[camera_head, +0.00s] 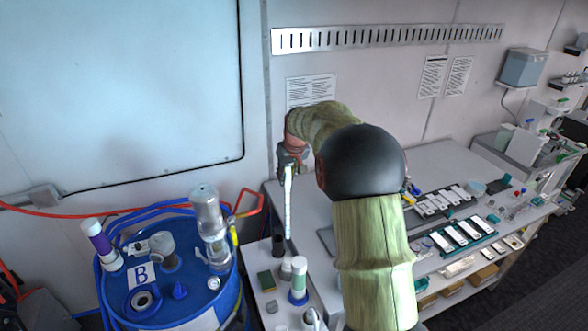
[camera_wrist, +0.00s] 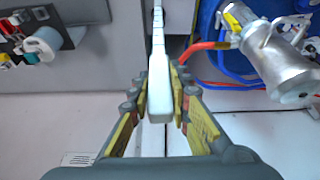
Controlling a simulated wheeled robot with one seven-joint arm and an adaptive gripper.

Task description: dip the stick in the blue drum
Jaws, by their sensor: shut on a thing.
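My gripper (camera_head: 290,165) is shut on a long white stick (camera_head: 288,205), which hangs roughly upright below it. In the wrist view the stick (camera_wrist: 160,85) lies between the two fingers of my gripper (camera_wrist: 163,110). The blue drum (camera_head: 170,270), marked B, stands at the lower left in the head view. The stick is to the right of the drum and apart from it, over the small side table's back area. An open round port (camera_head: 142,300) shows on the drum's top. In the wrist view part of the blue drum (camera_wrist: 215,30) is at the upper right.
A clear cylinder (camera_head: 208,225) and a grey fitting (camera_head: 162,248) rise from the drum top. A purple-banded tube (camera_head: 101,243) stands at its left edge. An orange hose (camera_head: 245,205) passes behind. A small table (camera_head: 265,315) holds bottles; a bench (camera_head: 440,165) carries trays.

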